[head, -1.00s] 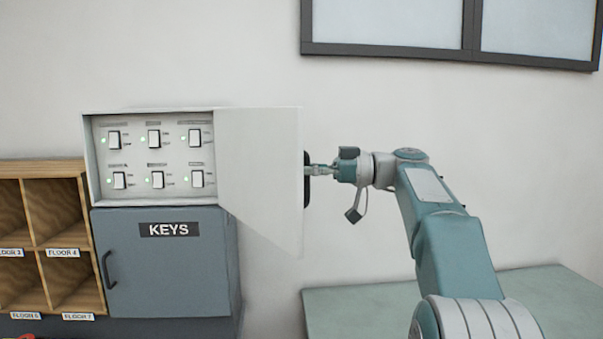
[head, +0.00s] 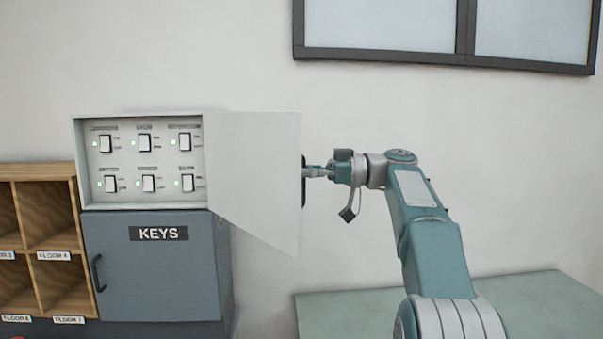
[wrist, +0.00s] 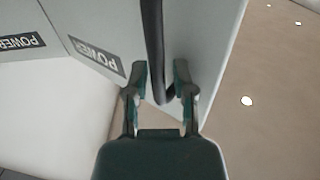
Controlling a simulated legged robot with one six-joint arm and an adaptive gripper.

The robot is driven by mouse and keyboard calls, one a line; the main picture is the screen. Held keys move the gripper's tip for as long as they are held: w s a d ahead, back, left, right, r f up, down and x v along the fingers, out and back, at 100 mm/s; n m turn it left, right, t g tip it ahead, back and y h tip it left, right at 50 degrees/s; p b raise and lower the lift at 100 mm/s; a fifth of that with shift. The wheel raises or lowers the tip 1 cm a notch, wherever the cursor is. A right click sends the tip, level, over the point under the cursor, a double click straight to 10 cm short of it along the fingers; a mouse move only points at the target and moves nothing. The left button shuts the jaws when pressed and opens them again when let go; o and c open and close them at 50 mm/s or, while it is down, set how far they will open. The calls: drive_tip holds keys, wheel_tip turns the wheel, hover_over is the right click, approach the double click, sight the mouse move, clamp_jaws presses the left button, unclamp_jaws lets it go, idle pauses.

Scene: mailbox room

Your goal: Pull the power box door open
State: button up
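The power box (head: 140,204) is a pale wall box with several switches and green lights inside. Its door (head: 255,170) is hinged on the right side and stands swung wide open. My gripper (head: 311,172) is at the dark handle (head: 303,180) on the door's outer face. In the wrist view the handle (wrist: 153,45) runs between the two fingers of my gripper (wrist: 161,82). The fingers are apart, with a visible gap on the handle's right side. A POWER label (wrist: 95,58) shows on the door face.
A blue-grey KEYS cabinet (head: 155,280) sits under the box, with wooden mail slots (head: 45,215) at left. A pale green surface (head: 540,305) is at lower right. A framed panel (head: 460,30) hangs on the wall above. The wall right of the arm is bare.

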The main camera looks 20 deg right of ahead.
idle(0.3)
drive_tip(key=v, duration=1.2)
drive_tip(key=shift+w, duration=0.15)
